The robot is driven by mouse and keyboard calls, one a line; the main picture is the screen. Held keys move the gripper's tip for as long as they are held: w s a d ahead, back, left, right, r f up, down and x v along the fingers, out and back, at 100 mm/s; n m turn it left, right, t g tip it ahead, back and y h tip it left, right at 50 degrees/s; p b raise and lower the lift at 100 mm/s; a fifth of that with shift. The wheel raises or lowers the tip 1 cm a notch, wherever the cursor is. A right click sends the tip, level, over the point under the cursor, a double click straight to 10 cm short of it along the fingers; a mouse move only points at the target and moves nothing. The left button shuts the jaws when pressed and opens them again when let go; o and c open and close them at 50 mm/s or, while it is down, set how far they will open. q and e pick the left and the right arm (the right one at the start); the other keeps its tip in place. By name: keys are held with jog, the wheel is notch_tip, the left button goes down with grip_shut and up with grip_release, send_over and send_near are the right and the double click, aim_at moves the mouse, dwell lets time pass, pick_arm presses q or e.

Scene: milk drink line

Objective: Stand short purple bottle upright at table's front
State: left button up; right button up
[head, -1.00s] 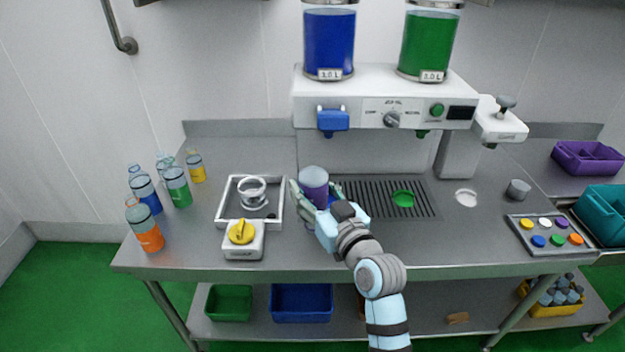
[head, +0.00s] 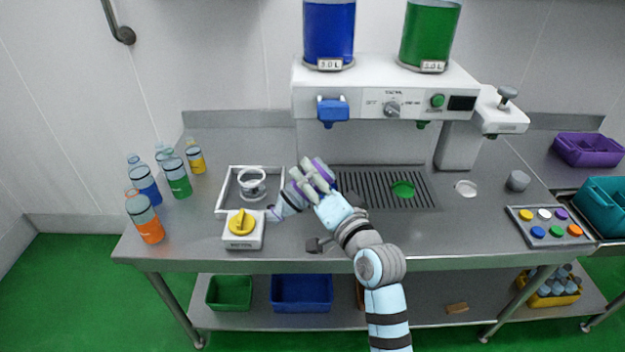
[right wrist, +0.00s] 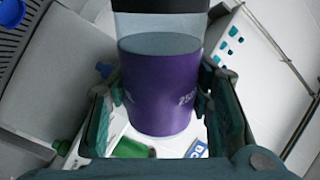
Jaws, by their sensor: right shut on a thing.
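The short purple bottle (head: 289,204) is in my right gripper (head: 303,178). My right gripper is shut around its body, above the table (head: 200,235). In the head view the bottle is strongly tilted, its clear narrow end pointing down and left toward the yellow-knobbed box. The fingers hide part of its body. In the right wrist view the purple bottle (right wrist: 160,85) lies between both fingers, with its clear part and a dark band at the top edge. My left gripper is not in view.
Left of the bottle stand a square tray (head: 222,192) with a clear ring-shaped piece and a box with a yellow knob (head: 242,222). Several bottles (head: 150,220) stand at far left. A dark small thing (head: 318,246) lies near the front. Front table right of it looks clear.

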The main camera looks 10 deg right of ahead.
jog(key=m, duration=0.7)
jog(key=m, duration=0.5)
jog(key=shift+m, duration=0.3)
jog(key=m, duration=0.6)
jog(key=shift+m, duration=0.3)
jog(key=m, duration=0.6)
